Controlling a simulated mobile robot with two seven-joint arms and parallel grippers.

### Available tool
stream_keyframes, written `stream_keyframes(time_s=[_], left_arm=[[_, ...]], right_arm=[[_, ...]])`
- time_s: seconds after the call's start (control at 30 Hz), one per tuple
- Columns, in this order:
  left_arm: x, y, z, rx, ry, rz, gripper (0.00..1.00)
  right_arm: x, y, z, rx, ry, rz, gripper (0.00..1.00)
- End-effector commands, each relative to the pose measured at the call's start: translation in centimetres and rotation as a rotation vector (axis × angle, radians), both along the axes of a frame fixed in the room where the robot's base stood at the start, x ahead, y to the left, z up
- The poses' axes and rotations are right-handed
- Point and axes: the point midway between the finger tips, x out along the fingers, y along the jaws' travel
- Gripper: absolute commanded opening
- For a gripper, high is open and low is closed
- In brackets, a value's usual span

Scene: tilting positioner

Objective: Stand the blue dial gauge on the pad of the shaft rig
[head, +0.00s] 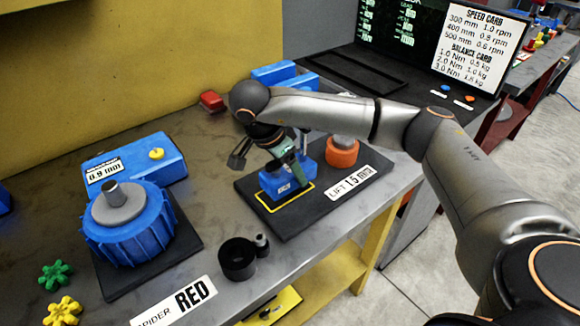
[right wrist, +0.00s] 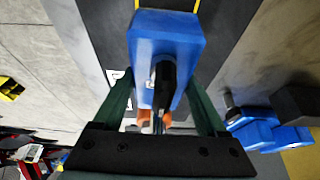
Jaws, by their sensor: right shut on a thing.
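The blue dial gauge (head: 275,187) has a block-like blue base and is partly hidden by my right gripper (head: 287,160). It is at the yellow-outlined pad (head: 304,196) on the dark plate of the shaft rig (head: 262,222). In the right wrist view my green fingers lie on either side of the gauge's blue body (right wrist: 165,35), with a dark post in front of it. My right gripper is shut on the gauge. Part of the yellow outline shows past the gauge. I cannot tell whether its base touches the pad. My left gripper is not in view.
An orange cylinder (head: 342,153) with a grey top stands on the same plate, beside the gauge. A blue ribbed spider unit (head: 128,230) is at left. A black cup (head: 238,260) is near the front edge. A red block (head: 212,101) lies by the yellow wall.

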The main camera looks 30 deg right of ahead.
Motion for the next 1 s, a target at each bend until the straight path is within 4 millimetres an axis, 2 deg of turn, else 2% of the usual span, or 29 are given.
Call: stream_keyframes(time_s=[0.97,1.0], left_arm=[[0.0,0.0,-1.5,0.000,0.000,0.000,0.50],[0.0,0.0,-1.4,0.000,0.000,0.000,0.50]], right_arm=[[0.1,0.0,-2.0,-0.001,-0.005,-0.001,0.00],[0.1,0.0,-1.9,-0.001,-0.005,-0.001,0.77]])
